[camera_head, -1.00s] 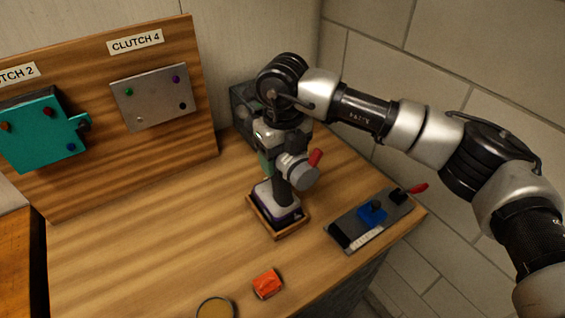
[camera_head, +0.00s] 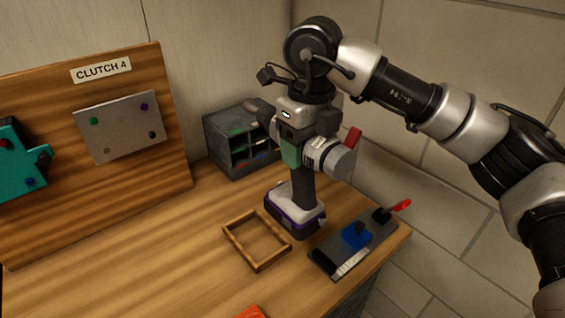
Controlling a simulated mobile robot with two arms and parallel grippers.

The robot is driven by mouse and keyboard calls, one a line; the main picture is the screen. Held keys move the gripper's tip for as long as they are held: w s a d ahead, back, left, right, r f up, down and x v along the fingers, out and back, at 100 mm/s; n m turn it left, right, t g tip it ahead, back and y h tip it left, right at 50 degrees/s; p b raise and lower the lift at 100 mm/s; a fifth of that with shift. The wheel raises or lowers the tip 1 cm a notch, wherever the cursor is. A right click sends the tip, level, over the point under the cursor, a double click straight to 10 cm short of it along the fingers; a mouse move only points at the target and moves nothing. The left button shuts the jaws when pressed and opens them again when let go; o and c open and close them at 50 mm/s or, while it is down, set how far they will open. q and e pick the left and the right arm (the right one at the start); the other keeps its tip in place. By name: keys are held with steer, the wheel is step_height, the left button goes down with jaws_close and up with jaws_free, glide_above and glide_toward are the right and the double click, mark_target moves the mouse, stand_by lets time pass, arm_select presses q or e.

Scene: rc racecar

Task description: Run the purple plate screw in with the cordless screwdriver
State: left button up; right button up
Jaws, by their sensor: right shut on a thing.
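The cordless screwdriver (camera_head: 306,187) is upright in my right gripper (camera_head: 303,128), with its purple-trimmed battery foot beside the empty wooden frame (camera_head: 230,238). The gripper is shut on the screwdriver's upper body; its fingers are partly hidden. The grey metal plate (camera_head: 120,128) is on the upright wooden board under the label "CLUTCH 4". The purple screw (camera_head: 144,107) is at the plate's upper right corner. A green screw (camera_head: 94,121) and a dark screw (camera_head: 152,135) sit at other corners. My left gripper is out of view.
A dark compartment box (camera_head: 240,140) stands at the back corner. A grey fixture with a blue block (camera_head: 356,236) and a red-handled lever (camera_head: 399,206) is at the bench's right edge. A teal part (camera_head: 20,165) hangs at left. The bench front left is clear.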

steer(key=shift+s+d+r, duration=0.1)
steer(key=shift+d+r, duration=0.3)
steer(key=shift+d, duration=0.25)
steer(key=shift+s+d+r, duration=0.1)
steer(key=shift+d+r, duration=0.3)
steer(key=shift+d, duration=0.2)
steer(key=shift+d+r, duration=0.2)
steer(key=shift+r, duration=0.15)
steer(key=shift+r+p, duration=1.3)
steer(key=shift+r, duration=0.85)
